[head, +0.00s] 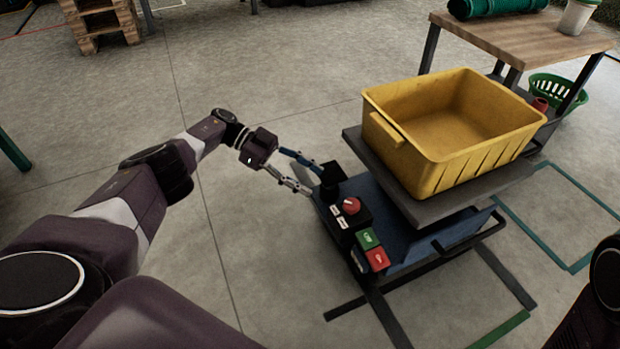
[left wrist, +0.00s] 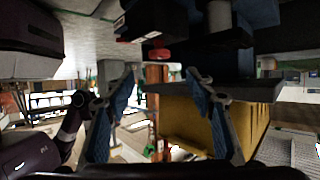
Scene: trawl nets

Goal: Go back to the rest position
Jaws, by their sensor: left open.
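My left gripper (head: 312,177) is open and empty in the head view. Its fingers are spread beside the control box (head: 345,215) of a blue lift cart, close to the black knob at the box's far end. Whether a finger touches the box cannot be told. In the left wrist view the two fingers (left wrist: 160,95) stand apart with nothing between them. At the right edge of the head view a dark part of my right arm shows; its gripper is out of view.
The cart's grey platform (head: 470,200) carries an empty yellow crate (head: 450,165). The control box has a red knob (head: 351,205), a green button (head: 368,238) and a red button (head: 377,259). A wooden table (head: 525,35) stands behind right. Floor left of the cart is clear.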

